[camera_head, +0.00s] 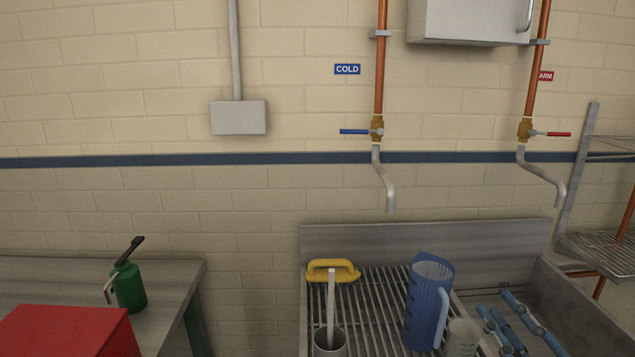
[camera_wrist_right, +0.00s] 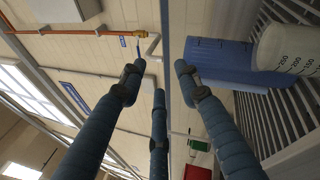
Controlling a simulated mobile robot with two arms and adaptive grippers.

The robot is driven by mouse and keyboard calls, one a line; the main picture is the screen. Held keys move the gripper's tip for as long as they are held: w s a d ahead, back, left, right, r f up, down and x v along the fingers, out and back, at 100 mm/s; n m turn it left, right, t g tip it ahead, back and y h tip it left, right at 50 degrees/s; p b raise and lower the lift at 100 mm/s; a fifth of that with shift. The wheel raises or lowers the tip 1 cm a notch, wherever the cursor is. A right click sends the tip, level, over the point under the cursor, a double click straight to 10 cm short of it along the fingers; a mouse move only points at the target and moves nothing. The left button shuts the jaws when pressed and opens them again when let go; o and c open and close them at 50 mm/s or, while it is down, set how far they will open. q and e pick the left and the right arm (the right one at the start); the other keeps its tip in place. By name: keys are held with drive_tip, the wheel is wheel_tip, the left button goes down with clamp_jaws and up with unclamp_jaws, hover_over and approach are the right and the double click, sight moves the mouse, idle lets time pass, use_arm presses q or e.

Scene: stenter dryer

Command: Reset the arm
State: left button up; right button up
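My right gripper (camera_head: 516,326) shows at the lower right of the head view, over the sink basin right of the drainer. Its blue fingers are spread with nothing between them. In the right wrist view the fingers (camera_wrist_right: 157,78) also stand apart and empty. A blue jug (camera_head: 424,300) and a translucent graduated beaker (camera_head: 461,338) stand on the ribbed drainer to the left of the gripper. In the wrist view the jug (camera_wrist_right: 212,62) and beaker (camera_wrist_right: 285,48) appear beside the fingers, apart from them as far as I can tell. My left gripper is not in view.
The drainer (camera_head: 375,300) also holds a yellow-handled tool (camera_head: 333,270) and a grey cup (camera_head: 330,343). Two bent spouts (camera_head: 386,185) (camera_head: 545,172) hang above the sink. A wire rack (camera_head: 608,258) stands at right. A table at left bears a green can (camera_head: 129,288) and red box (camera_head: 68,332).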

drive_tip(key=s+d+f+m+g+h, duration=0.25)
drive_tip(key=f+m+h, duration=0.25)
drive_tip(key=f+m, duration=0.4)
drive_tip(key=s+d+f+m+g+h, duration=0.15)
drive_tip(key=f+m+g+h, duration=0.25)
drive_tip(key=f+m, duration=0.5)
drive_tip(key=s+a+f+m+g+y, duration=0.2)
drive_tip(key=s+a+f+m+g, duration=0.25)
drive_tip(key=s+a+f, duration=0.45)
drive_tip(key=s+a+f+m+g+y, duration=0.1)
drive_tip(key=s+a+f+m+g, duration=0.2)
drive_tip(key=s+a+f+g, duration=0.6)
drive_tip(key=s+d+f+t, duration=0.1)
drive_tip(key=s+d+f, duration=0.15)
drive_tip(key=f, duration=0.95)
drive_tip(key=s+d+f+t, duration=0.1)
drive_tip(key=s+f, duration=0.2)
drive_tip(key=f, duration=1)
drive_tip(key=s+d+f+g, duration=0.1)
drive_tip(key=s+d+f, duration=0.1)
drive_tip(key=s+f, duration=1.1)
drive_tip(key=s+n, duration=0.1)
drive_tip(key=s, duration=0.2)
drive_tip(key=shift+d+f+g, duration=0.3)
drive_tip(key=shift+d+f, duration=0.05)
drive_tip(key=shift+f, duration=0.05)
